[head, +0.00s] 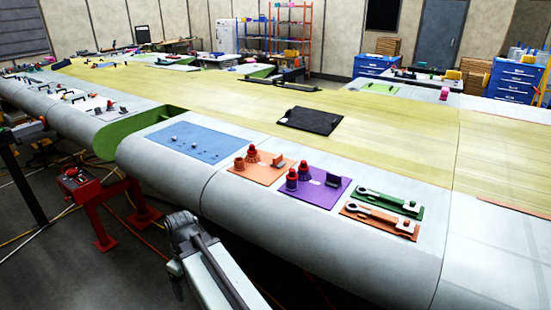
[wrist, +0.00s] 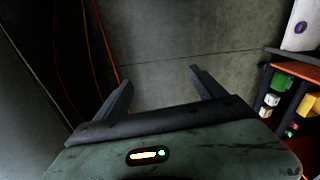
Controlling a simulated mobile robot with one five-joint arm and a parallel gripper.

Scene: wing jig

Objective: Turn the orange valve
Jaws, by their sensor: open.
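An orange plate (head: 345,210) with a grey lever-like part lies at the right end of the row on the white wing edge. I cannot tell for sure which of these is the orange valve. My gripper (wrist: 160,76) is open and empty in the wrist view, its two dark fingers spread over the grey floor. No valve shows in the wrist view. My arm is low in front of the wing in the head view, apart from the plates.
A green plate (head: 418,211) with a similar lever lies just behind the right orange plate. A purple plate (head: 330,197) with red knobs and a blue plate (head: 180,143) lie to its left. A red stand (head: 88,195) is at left. Cables cross the floor.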

